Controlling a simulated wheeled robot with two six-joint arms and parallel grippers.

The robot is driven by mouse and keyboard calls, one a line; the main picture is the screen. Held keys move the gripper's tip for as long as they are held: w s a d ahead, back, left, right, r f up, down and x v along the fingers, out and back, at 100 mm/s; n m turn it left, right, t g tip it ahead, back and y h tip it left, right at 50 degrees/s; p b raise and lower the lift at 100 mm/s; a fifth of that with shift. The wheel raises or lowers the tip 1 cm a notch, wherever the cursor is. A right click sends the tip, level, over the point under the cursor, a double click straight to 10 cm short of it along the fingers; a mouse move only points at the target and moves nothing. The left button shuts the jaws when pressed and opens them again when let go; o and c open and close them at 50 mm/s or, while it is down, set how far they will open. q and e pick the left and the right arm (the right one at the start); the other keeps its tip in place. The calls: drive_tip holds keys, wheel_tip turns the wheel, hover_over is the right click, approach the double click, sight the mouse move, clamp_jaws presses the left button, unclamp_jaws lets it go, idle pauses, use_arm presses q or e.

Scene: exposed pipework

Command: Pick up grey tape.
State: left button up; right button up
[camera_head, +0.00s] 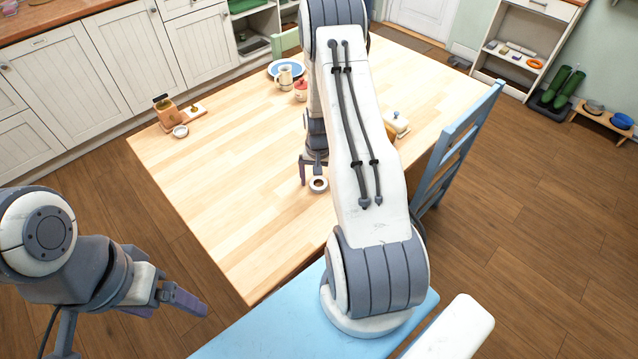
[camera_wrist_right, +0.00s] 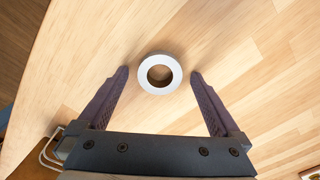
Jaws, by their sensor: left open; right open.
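A light grey ring-shaped roll of tape (camera_head: 318,189) lies flat on the wooden table, and it also shows in the right wrist view (camera_wrist_right: 144,76). My right gripper (camera_head: 313,172) is open beside the tape, partly hidden by my own arm. In the right wrist view its two fingers (camera_wrist_right: 160,76) point at the tape, one on either side, with gaps between fingers and ring. I cannot tell the exact height of the fingertips over the table. My left gripper (camera_head: 180,302) is open and empty, off the table's near left side.
A mug (camera_head: 284,78), a blue-rimmed plate (camera_head: 277,66) and a red-and-white pot (camera_head: 301,91) are farther back. A blue chair (camera_head: 458,140) stands at right. The table's left middle is clear.

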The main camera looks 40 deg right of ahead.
drive_tip(key=c, duration=1.4)
drive_tip(key=shift+c, duration=0.2)
drive_tip(key=shift+r, duration=0.1)
